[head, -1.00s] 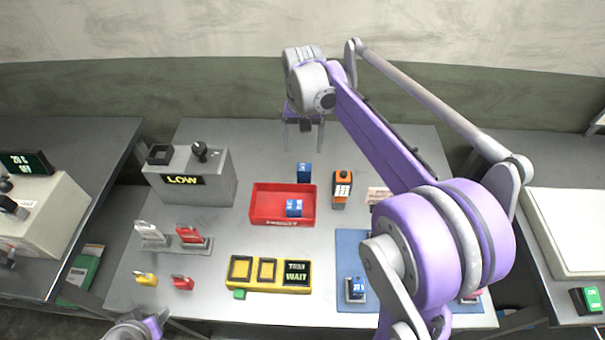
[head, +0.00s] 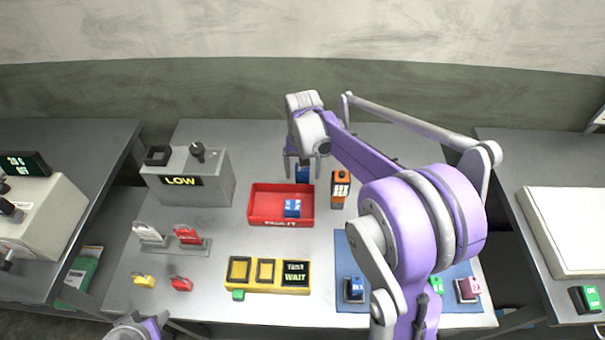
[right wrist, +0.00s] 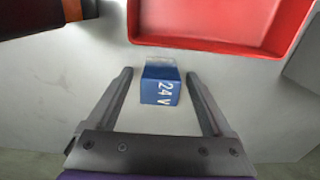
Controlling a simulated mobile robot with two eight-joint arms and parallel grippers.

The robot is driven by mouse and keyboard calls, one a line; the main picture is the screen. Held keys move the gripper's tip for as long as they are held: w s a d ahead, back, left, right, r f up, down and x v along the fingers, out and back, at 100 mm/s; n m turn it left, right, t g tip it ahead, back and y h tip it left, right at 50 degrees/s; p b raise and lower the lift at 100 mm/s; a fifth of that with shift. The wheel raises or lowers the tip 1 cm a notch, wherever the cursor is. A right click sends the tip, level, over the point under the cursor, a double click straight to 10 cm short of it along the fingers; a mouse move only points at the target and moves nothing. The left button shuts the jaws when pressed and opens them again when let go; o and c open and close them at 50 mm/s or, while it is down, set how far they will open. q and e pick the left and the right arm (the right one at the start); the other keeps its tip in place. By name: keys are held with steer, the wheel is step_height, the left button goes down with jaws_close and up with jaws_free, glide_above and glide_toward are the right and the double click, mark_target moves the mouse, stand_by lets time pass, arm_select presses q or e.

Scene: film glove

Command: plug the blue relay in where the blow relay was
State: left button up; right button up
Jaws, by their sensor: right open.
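A blue relay marked 24 V (head: 302,174) stands on the table just behind the red tray. My right gripper (head: 303,166) is open at this relay; in the right wrist view the relay (right wrist: 160,88) sits between the open fingers, with gaps on both sides. A second blue relay (head: 292,208) lies in the red tray (head: 262,220). Another blue relay (head: 355,286) stands in a socket on the blue mat (head: 350,252). A green relay (head: 434,285) and a pink relay (head: 469,287) are also there. My right arm hides the mat's middle. My left gripper is out of view.
An orange and black tester (head: 340,188) stands right of the tray. The table's back is clear.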

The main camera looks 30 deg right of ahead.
steer(key=shift+c, duration=0.3)
jaws_close()
steer(key=shift+r, duration=0.15)
step_height(320, 180, up, 10)
steer(key=shift+f, duration=0.15)
